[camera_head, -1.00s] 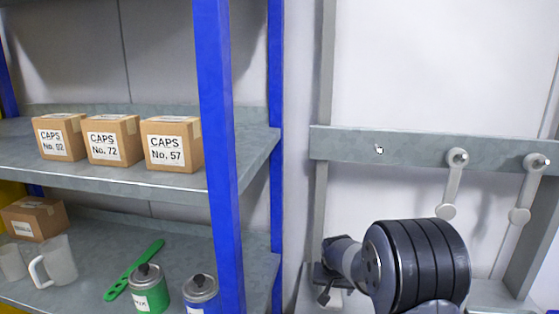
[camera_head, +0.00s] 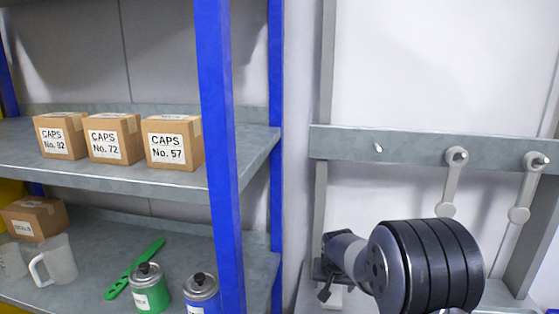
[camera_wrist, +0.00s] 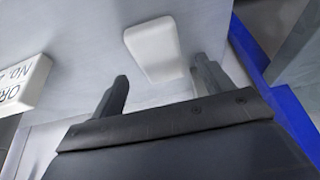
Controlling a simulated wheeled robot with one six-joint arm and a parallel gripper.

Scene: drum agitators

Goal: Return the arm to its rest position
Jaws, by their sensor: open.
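My gripper (camera_head: 324,282) is at the lower middle of the head view, right of the blue shelf post, with my dark ribbed arm link beside it. In the wrist view both dark fingers (camera_wrist: 160,85) stand wide apart with nothing held between them. A white rounded block (camera_wrist: 153,48) shows beyond the fingertips in that view, apart from them as far as I can tell. The lower part of my arm is cut off by the head view's bottom edge.
A blue shelf post (camera_head: 218,150) stands left of my arm. Caps boxes (camera_head: 172,143) line the upper shelf; a green can (camera_head: 148,288) and blue can (camera_head: 201,292) stand below. The grey rail (camera_head: 410,150) has one bare peg and two hanging grey agitator arms (camera_head: 452,185).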

